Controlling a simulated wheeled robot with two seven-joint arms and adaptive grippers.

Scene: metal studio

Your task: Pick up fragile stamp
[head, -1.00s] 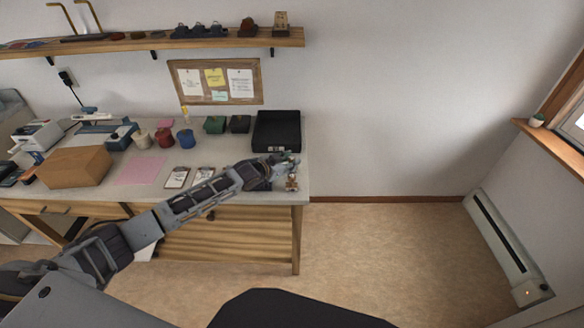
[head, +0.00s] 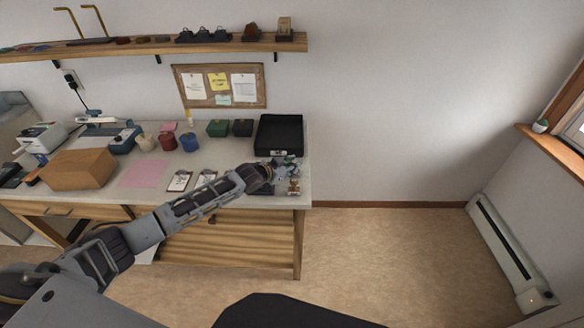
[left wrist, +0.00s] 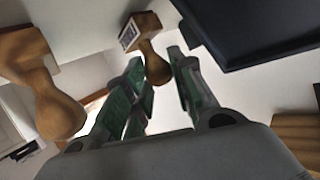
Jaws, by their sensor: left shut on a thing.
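My left gripper (head: 288,170) is over the right end of the workbench, in front of the black tray. In the left wrist view its two green-padded fingers (left wrist: 160,90) are closed around the handle of a wooden stamp (left wrist: 153,62). This stamp has a small label with print on its block, too small to read. A second wooden stamp (left wrist: 45,90) is apart from the fingers at the left of the wrist view. In the head view a small stamp (head: 294,188) shows by the bench's right edge, just below the gripper. My right gripper is out of view.
The black tray (head: 278,136) is close behind the gripper. Cards (head: 180,180), a pink sheet (head: 145,174), a cardboard box (head: 82,170) and coloured pots (head: 168,141) are farther left on the workbench (head: 235,160). The floor to the right is clear.

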